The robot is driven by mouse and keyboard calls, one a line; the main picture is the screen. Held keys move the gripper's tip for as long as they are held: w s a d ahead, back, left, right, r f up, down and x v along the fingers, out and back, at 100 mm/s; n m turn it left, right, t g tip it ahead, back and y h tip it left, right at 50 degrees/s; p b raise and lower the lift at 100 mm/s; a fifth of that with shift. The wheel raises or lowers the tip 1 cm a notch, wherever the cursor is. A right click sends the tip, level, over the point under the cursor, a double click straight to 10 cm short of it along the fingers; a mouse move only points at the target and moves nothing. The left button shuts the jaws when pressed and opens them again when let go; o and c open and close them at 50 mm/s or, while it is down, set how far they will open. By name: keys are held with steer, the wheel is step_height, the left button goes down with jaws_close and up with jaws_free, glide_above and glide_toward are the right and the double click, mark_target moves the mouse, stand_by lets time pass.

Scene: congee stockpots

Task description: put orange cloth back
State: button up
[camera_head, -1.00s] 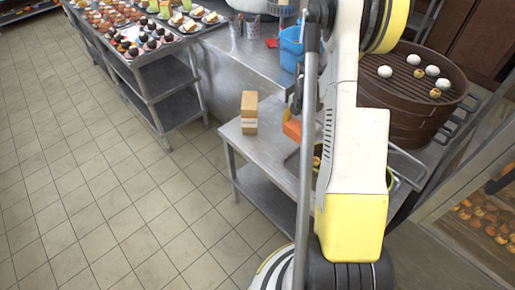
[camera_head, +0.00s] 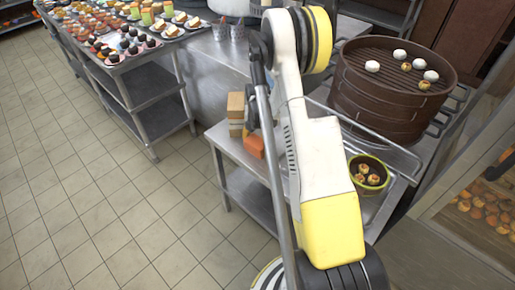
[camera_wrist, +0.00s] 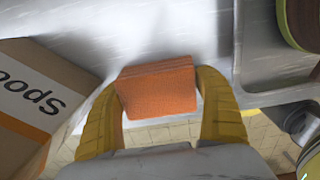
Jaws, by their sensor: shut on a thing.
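The orange cloth (camera_wrist: 158,88) is a folded block between the two yellow fingers of my gripper (camera_wrist: 160,100) in the wrist view. My gripper is shut on it, with a finger against each side. In the head view the cloth (camera_head: 254,146) shows beside the cardboard box, over the low steel table (camera_head: 232,148). My arm hides most of the gripper there. I cannot tell whether the cloth touches the table top.
A cardboard box (camera_head: 236,112) stands just left of the cloth; its lettered side (camera_wrist: 35,95) is close to my left finger. A green-rimmed pot (camera_head: 369,175) with buns and a brown steamer (camera_head: 390,95) are to the right. A dessert counter (camera_head: 150,45) is at the back left.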

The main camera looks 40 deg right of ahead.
mark_target(258, 141)
steer(key=o, duration=0.9)
step_height(258, 141, up, 12)
steer(key=p, duration=0.5)
steer(key=s+a+r+m+t, duration=0.2)
steer(key=a+r+m, duration=0.2)
steer(key=a+r, duration=0.4)
steer(key=s+a+r+m+t, duration=0.1)
steer(key=s+a+r+m, duration=0.1)
steer(key=a+r+m, duration=0.6)
steer(key=shift+s+a+r+m+t, duration=0.7)
steer(key=shift+s+a+r+m, duration=0.8)
steer(key=shift+s, duration=0.85)
steer(key=shift+s+a+r+m+t, duration=0.7)
steer(key=shift+s+a+r+m, duration=0.3)
steer(key=shift+s+a, duration=1.15)
steer(key=shift+s+a+r+m+t, duration=0.7)
steer(key=shift+s+a+r+m, duration=0.55)
steer(key=shift+s, duration=1.25)
steer(key=shift+a+f, duration=0.2)
steer(key=shift+a, duration=0.05)
